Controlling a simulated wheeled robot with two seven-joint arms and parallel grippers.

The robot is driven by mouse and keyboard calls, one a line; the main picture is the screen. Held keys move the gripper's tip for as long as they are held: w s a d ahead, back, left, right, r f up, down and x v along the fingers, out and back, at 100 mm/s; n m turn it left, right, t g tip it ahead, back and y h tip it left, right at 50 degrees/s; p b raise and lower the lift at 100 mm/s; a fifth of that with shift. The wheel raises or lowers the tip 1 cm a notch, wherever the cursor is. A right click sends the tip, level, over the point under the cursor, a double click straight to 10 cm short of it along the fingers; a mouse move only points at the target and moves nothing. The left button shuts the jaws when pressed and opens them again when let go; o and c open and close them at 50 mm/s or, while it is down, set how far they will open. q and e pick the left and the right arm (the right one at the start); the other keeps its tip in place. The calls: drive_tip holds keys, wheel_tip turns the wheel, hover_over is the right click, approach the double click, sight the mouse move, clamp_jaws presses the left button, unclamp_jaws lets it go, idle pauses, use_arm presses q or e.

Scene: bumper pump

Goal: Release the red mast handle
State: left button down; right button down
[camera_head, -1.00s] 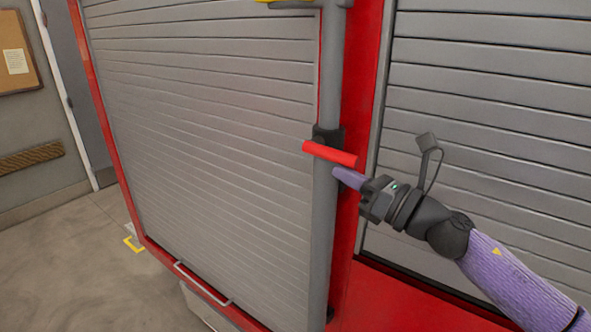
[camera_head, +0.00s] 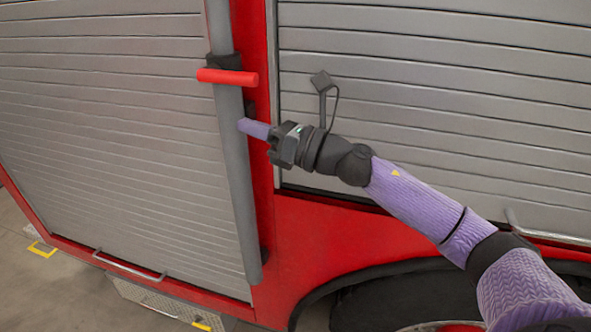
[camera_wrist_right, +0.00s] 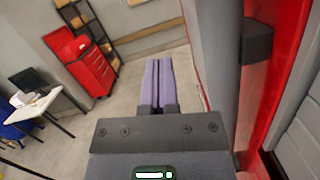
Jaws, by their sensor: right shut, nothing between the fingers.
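The red mast handle (camera_head: 228,77) is a short red bar. It lies roughly level across the upright grey mast (camera_head: 236,190), at a black clamp (camera_head: 223,61) on the truck's corner. My right gripper (camera_head: 242,125), with purple fingers, is below the handle and apart from it, in front of the mast. Its fingers are shut and empty; in the right wrist view (camera_wrist_right: 159,80) they lie side by side over the floor. I cannot make out the handle in the right wrist view. My left gripper is not in view.
A grey roller shutter (camera_head: 110,130) is left of the mast, another (camera_head: 430,90) right of it. A wheel (camera_head: 410,300) is below. The right wrist view shows a red cabinet (camera_wrist_right: 88,65), a shelf (camera_wrist_right: 85,20) and a desk (camera_wrist_right: 35,110), with open floor between.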

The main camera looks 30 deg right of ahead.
drive_tip(key=b+v, duration=0.4)
drive_tip(key=v, duration=0.5)
drive_tip(key=shift+b, duration=0.4)
drive_tip(key=shift+d, duration=0.1)
